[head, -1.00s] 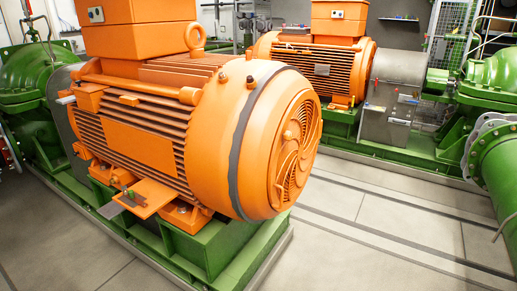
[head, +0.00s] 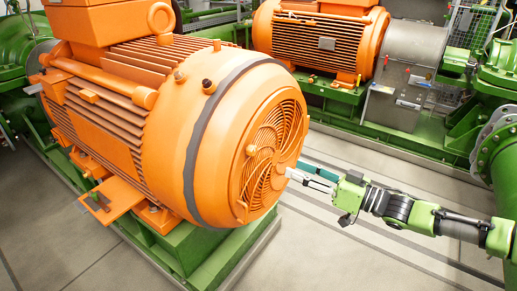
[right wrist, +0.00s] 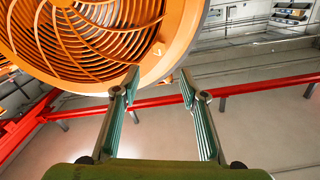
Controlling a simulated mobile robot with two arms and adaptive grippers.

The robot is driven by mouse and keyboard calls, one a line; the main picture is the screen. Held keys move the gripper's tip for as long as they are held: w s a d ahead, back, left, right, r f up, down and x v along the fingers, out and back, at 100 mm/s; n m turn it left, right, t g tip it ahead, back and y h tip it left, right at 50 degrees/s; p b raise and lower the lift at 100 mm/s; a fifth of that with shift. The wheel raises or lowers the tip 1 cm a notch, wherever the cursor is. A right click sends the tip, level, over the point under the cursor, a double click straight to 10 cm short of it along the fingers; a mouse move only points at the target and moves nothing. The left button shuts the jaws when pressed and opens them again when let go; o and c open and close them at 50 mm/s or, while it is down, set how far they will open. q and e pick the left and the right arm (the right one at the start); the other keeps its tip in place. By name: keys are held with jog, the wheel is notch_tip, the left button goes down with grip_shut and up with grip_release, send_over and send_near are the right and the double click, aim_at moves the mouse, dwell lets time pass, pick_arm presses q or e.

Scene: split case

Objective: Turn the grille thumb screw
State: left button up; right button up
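The orange motor (head: 170,130) has a round fan grille (head: 272,155) with curved slats on its near end. The grille also fills the upper left of the right wrist view (right wrist: 90,30). My left gripper is not in view.
A green base (head: 205,250) carries the motor. A second orange motor (head: 318,38) stands behind, and a green pipe (head: 500,170) stands at the right. Grey floor (head: 340,250) is open in front of the right arm.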

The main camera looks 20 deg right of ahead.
aim_at(255, 151)
jog(key=p+x, duration=0.3)
jog(key=x, duration=0.9)
jog(key=shift+w+a+p, duration=0.1)
jog(key=shift+w+p, duration=0.15)
jog(key=shift+p, duration=0.1)
jog(key=shift+w+a, duration=0.35)
jog(key=shift+w, duration=0.15)
jog(key=c, duration=1.1)
